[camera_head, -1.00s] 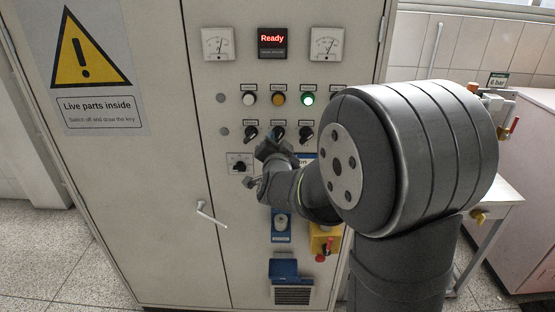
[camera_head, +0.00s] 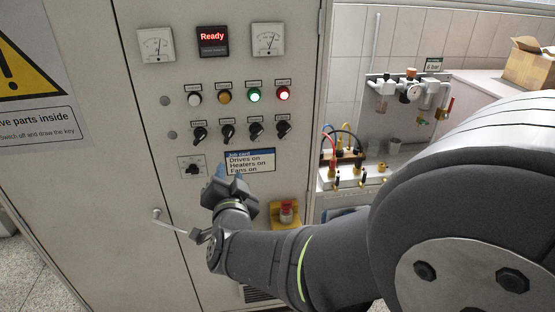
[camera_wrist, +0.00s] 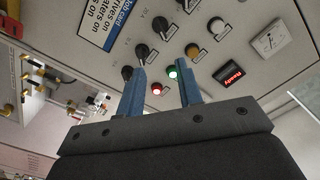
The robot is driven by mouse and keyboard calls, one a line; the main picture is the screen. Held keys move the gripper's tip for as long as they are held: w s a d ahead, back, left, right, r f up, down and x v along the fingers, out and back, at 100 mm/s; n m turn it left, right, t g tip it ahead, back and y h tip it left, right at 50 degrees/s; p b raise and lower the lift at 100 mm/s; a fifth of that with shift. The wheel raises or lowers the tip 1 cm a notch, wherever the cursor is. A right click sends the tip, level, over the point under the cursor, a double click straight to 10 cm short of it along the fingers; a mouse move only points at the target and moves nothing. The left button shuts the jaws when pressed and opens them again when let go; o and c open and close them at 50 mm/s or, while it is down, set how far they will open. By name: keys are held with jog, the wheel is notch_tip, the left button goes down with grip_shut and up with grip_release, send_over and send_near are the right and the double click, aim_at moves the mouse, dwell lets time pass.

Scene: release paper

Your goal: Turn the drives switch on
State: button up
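A row of black rotary switches (camera_head: 228,131) sits on the grey cabinet door under the lamps; the small labels above them are too small to read, so I cannot tell which is the drives switch. The switches also show upside down in the wrist view (camera_wrist: 142,50). My gripper (camera_head: 235,172) is below the row, in front of the door beside the job card. In the wrist view its two blue fingers (camera_wrist: 162,75) are apart with nothing held between them. The job card (camera_head: 250,168) reads "Drives on, Heaters on, Fans on".
Above the switches are white, amber, lit green (camera_head: 254,95) and lit red (camera_head: 283,93) lamps. The display (camera_head: 212,39) reads "Ready". A separate selector (camera_head: 192,169), the door handle (camera_head: 172,222) and a red emergency button (camera_head: 287,210) are near my arm. Cables hang at the right.

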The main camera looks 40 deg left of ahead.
dwell(0.3)
jog(key=n, duration=0.3)
send_near(228, 138)
jog(key=x, duration=0.9)
jog(key=shift+w, duration=0.15)
jog(key=shift+c, duration=0.4)
